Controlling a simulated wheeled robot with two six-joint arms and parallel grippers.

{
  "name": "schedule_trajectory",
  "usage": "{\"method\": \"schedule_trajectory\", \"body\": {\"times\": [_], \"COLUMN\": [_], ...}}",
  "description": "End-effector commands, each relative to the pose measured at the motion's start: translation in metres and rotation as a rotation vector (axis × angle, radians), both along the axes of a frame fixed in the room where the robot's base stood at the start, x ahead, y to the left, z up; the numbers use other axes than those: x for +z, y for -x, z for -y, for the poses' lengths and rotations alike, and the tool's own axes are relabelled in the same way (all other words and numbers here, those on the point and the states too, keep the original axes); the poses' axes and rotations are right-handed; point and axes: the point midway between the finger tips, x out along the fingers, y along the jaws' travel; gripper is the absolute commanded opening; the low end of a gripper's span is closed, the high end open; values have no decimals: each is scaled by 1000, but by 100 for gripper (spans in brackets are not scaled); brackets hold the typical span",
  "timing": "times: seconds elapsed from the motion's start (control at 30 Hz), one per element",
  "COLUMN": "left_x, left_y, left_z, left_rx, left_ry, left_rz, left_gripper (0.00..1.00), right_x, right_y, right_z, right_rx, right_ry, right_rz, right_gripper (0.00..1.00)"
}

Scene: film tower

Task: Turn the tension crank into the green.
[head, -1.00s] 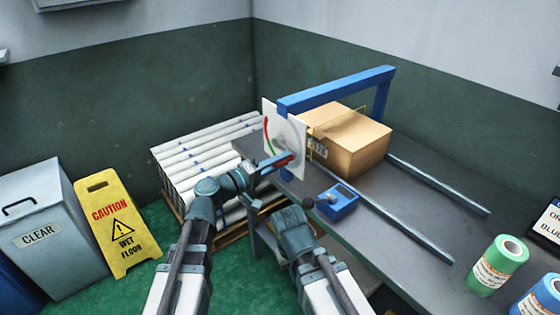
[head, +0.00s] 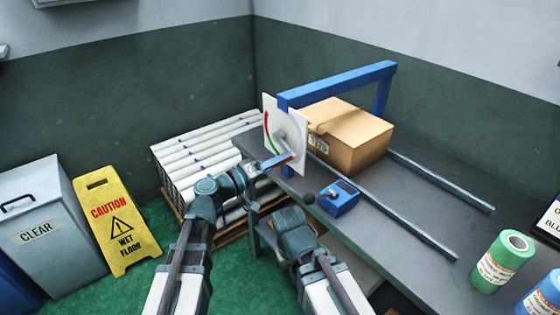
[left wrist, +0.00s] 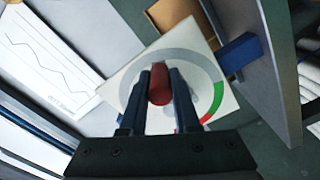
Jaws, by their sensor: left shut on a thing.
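The tension crank's white dial plate (head: 297,151) stands upright at the table's left end, below the blue frame. A red arc and a little green show on its left side in the head view. In the left wrist view the dial plate (left wrist: 128,88) carries a grey ring with green and red parts. The crank's red knob (left wrist: 160,85) sits between my left gripper's (left wrist: 160,72) fingers, which are shut on it. In the head view my left gripper (head: 277,161) is at the dial's lower front. No pointer can be made out. My right gripper's fingers cannot be made out.
A cardboard box (head: 355,140) sits on the table beneath the blue frame (head: 335,83), near metal rails (head: 405,217). A blue control box (head: 341,201) is close to my arms. White rolls (head: 195,150) lie stacked behind. A yellow caution sign (head: 117,222) stands left.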

Motion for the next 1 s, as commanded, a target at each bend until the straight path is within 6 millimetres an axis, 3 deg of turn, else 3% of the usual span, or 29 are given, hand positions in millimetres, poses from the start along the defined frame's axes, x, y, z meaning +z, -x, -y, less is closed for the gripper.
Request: {"method": "schedule_trajectory", "body": {"times": [0.07, 0.1, 0.27, 0.67, 1.0], "left_x": [0, 0, 0, 0, 0], "left_y": [1, 1, 0, 6, 49], "left_z": [0, 0, 0, -8, -65], "left_rx": [-2, -2, -1, 2, 5], "left_ry": [-1, -1, 0, 1, 0], "left_rz": [-1, -1, -1, -1, -1], "left_gripper": [0, 33, 59, 59, 59], "right_x": [0, 0, 0, 0, 0], "right_y": [0, 0, 0, 0, 0], "right_z": [0, 0, 0, 0, 0], "right_rx": [0, 0, 0, 0, 0], "right_ry": [0, 0, 0, 0, 0], "right_rz": [0, 0, 0, 0, 0], "right_gripper": [0, 0, 0, 0, 0]}}
